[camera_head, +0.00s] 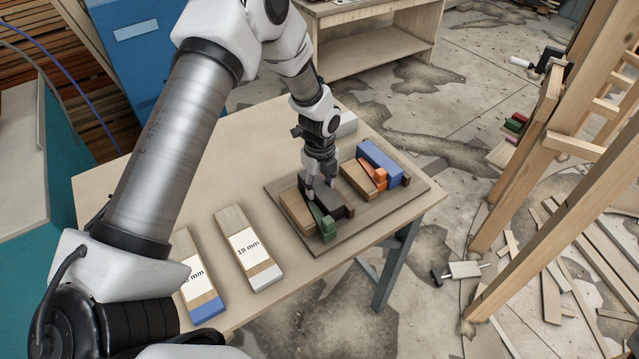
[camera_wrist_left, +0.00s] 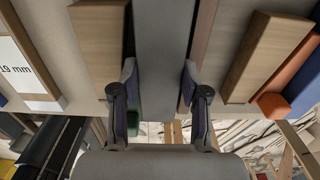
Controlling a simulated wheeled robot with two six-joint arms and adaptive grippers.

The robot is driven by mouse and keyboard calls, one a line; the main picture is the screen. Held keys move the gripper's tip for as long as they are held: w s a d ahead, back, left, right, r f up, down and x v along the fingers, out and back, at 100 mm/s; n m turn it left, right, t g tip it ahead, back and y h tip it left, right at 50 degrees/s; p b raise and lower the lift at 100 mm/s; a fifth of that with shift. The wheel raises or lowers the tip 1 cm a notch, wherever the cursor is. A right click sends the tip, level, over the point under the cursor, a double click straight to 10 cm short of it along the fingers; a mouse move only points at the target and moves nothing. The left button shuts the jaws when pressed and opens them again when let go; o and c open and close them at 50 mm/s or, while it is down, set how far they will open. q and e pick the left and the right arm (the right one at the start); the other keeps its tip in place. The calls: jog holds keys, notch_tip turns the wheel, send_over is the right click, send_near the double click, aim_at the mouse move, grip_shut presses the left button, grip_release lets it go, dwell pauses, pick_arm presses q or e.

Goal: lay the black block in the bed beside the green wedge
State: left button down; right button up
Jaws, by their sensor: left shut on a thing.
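My left gripper (camera_head: 320,186) is shut on the black block (camera_head: 336,203), low over the dark brown board. In the left wrist view the block (camera_wrist_left: 162,50) runs between the two fingers (camera_wrist_left: 159,92) and looks dark grey. The green wedge (camera_head: 322,222) lies right beside the block, between it and a wooden block (camera_head: 297,211). In the wrist view only a bit of green (camera_wrist_left: 133,115) shows by the left finger. The bed is the slot on the board (camera_head: 392,213); whether the block touches its floor is hidden. My right gripper is out of view.
Right of the held block, a second bed holds a wooden block (camera_head: 356,181), an orange wedge (camera_head: 379,176) and a blue block (camera_head: 378,156). Two labelled gauge pieces, one marked 19 mm (camera_head: 246,246), lie on the table left of the board. A pale grey block (camera_head: 347,124) stands behind.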

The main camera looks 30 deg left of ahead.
aim_at(320, 186)
pick_arm(q)
jog(key=c, duration=1)
grip_release()
jog(key=shift+f, duration=0.2)
jog(key=o, duration=0.4)
jog(key=shift+w+a, duration=0.1)
jog(key=shift+w, duration=0.05)
jog(key=shift+w+f, duration=0.1)
jog(key=shift+r, duration=0.65)
notch_tip(320, 186, up, 11)
jog(key=shift+r+b, duration=0.2)
jog(key=shift+b, duration=1.05)
